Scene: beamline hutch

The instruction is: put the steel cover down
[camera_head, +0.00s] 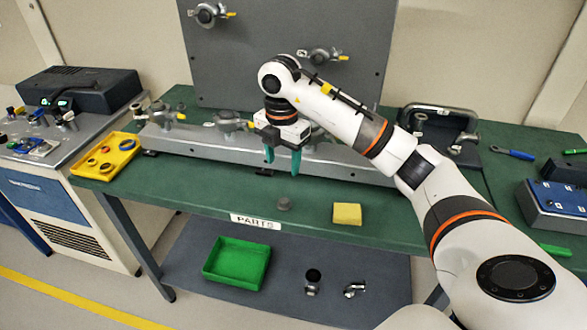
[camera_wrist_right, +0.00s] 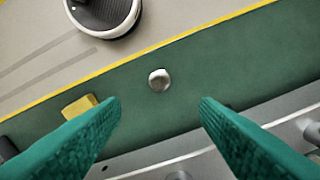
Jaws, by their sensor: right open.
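A small grey round cap (camera_head: 284,204), which looks like the steel cover, stands on the green table (camera_head: 190,195) near its front edge, behind the PARTS label. It shows as a shiny round piece in the right wrist view (camera_wrist_right: 159,80). My right gripper (camera_head: 282,163) points down over the grey rail (camera_head: 215,148), behind the cap and apart from it. Its green fingers (camera_wrist_right: 160,115) are spread wide with nothing between them. My left gripper is not in view.
A yellow block (camera_head: 347,214) lies right of the cap. A yellow tray (camera_head: 108,158) with rings sits at the left end. Valve-like fittings (camera_head: 230,121) stand along the rail.

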